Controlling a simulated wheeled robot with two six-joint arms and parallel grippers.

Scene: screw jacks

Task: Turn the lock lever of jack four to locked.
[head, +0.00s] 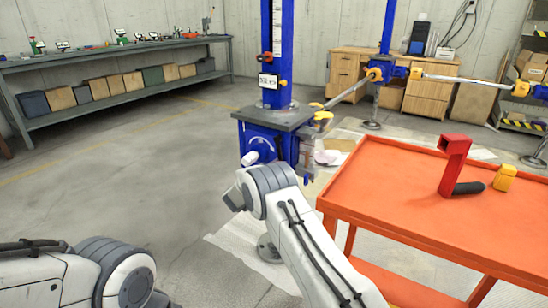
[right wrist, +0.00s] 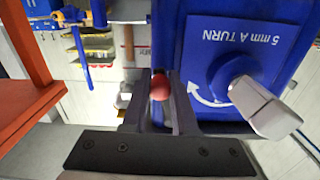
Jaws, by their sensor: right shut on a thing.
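The blue screw jack (head: 268,135) stands upright in the middle of the head view; the number on its small plate (head: 268,81) is too small to read for certain. In the right wrist view, my right gripper (right wrist: 159,100) is shut on a red ball knob (right wrist: 160,87), apparently the end of the lock lever, beside the jack's blue housing (right wrist: 245,35). Most of the lever is hidden between the fingers. In the head view my right wrist hides the fingers and the knob. My left arm shows at the lower left, but its gripper is out of view.
A grey-white crank handle (right wrist: 262,105) sticks out of the housing, close to the right finger. An orange cart (head: 440,205) with a red bracket (head: 453,165) stands on the right. A long shelf bench (head: 120,85) is at back left. The left floor is clear.

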